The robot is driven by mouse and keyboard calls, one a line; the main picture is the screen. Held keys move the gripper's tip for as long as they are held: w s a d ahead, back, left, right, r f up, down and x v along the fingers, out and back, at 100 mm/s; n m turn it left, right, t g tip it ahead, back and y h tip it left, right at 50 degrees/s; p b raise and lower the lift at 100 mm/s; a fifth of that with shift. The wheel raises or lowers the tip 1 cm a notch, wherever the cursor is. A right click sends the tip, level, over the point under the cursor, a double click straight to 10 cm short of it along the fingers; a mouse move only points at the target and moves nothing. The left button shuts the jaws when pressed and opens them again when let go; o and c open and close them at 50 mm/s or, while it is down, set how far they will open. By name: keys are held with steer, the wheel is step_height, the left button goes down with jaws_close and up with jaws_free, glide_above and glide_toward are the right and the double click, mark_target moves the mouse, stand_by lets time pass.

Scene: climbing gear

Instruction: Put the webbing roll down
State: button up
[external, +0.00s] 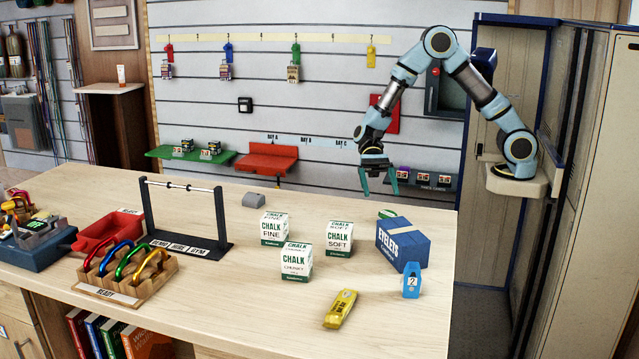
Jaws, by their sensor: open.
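My gripper (379,187) points down above the back right part of the wooden table. Its teal fingers are apart and nothing shows between them. No object is clearly recognisable as a webbing roll. A small green item (387,213) lies on the table below my gripper, partly hidden behind the blue eyelets box (403,246); I cannot tell what it is. A small grey rounded object (254,200) lies at the back middle of the table, also not clearly identifiable.
Chalk boxes (340,237) stand mid-table. A black rack (186,215), a red tray (106,233) and a wooden carabiner holder (126,277) fill the left. The table's back right is fairly clear.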

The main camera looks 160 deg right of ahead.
steer(key=shift+v, duration=1.1)
steer(key=w+a+n+g+p, duration=0.1)
steer(key=a, duration=0.2)
steer(key=w+a+r+n+g+y+p, duration=0.1)
steer(key=w+a+n+g, duration=0.1)
steer(key=a, duration=0.1)
steer(key=w+a+n+g+y+p, duration=0.1)
steer(key=a+n, duration=0.1)
steer(key=a, duration=0.2)
steer(key=shift+w+a+r, duration=0.1)
steer(key=shift+w+r, duration=0.05)
steer(key=shift+r, duration=0.15)
steer(key=a+r+n+g+h+p, duration=0.3)
steer(key=a+r+n+p, duration=0.2)
steer(key=a+n, duration=0.7)
steer(key=s+a+r+n+g+h+p, duration=0.1)
steer(key=a+r+n+g+h+p, duration=0.3)
steer(key=a+n, duration=0.9)
steer(key=shift+a+r+p, duration=0.5)
steer(key=shift+a+p, duration=0.1)
steer(key=shift+p, duration=0.6)
